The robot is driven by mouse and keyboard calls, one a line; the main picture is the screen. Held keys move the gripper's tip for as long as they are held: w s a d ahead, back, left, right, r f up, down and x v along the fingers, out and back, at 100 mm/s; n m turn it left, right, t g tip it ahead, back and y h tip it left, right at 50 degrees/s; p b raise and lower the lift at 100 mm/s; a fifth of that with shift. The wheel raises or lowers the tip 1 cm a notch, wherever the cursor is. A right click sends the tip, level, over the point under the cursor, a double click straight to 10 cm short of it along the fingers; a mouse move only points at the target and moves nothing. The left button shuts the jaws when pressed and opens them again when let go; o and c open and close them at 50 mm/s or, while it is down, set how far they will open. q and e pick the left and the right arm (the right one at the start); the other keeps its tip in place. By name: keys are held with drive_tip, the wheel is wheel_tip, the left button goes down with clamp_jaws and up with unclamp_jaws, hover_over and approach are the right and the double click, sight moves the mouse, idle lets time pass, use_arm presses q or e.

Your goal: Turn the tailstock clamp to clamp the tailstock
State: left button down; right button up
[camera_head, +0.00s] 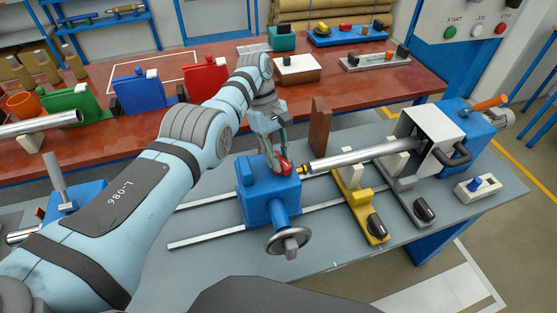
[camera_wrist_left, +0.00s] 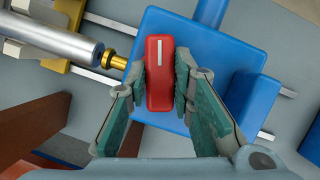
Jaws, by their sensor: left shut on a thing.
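The tailstock (camera_head: 268,197) is a blue block on two rails, with a grey handwheel (camera_head: 289,240) at its front. The tailstock clamp (camera_head: 284,166) is a red lever on top of the block. In the left wrist view the red clamp (camera_wrist_left: 160,75) has a white line and lies lengthwise between the fingers. My left gripper (camera_head: 275,155) is shut on it from above, and its fingers (camera_wrist_left: 160,85) touch both sides. The brass centre (camera_wrist_left: 115,61) sits between the tailstock and the metal mandrel (camera_wrist_left: 55,38). My right gripper is not in view.
A yellow support (camera_head: 360,205) and a grey support (camera_head: 408,190) with black knobs stand right of the tailstock. A brown upright block (camera_head: 319,126) stands behind. A red table (camera_head: 340,90) holds coloured boxes. The bench front right of the handwheel is clear.

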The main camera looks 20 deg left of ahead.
use_arm(q)
drive_tip(key=shift+s+f, duration=0.1)
drive_tip(key=c, duration=1.6)
unclamp_jaws()
drive_tip(key=shift+o, duration=1)
